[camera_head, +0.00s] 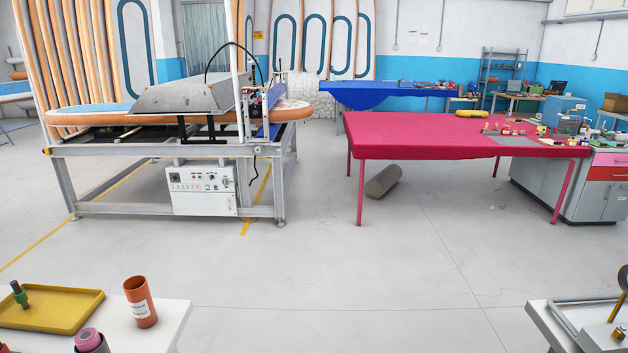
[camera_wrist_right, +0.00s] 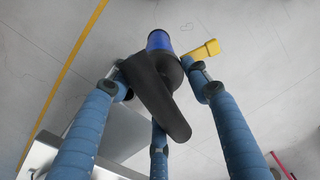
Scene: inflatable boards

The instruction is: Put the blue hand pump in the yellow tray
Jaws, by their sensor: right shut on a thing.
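The yellow tray (camera_head: 48,312) lies on a white table at the lower left of the head view. A small green and dark item (camera_head: 19,294) stands at its left side. In the right wrist view, my right gripper (camera_wrist_right: 160,82) is shut on the blue hand pump (camera_wrist_right: 159,41). The pump has a blue body end, a long black part pointing toward the camera, and a yellow piece to its right. Floor shows behind it. The pump and both grippers are outside the head view. My left gripper shows in neither view.
Another table (camera_head: 560,330) with a metal frame is at the lower right. Open floor (camera_head: 330,280) lies between, before a red table (camera_head: 440,135).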

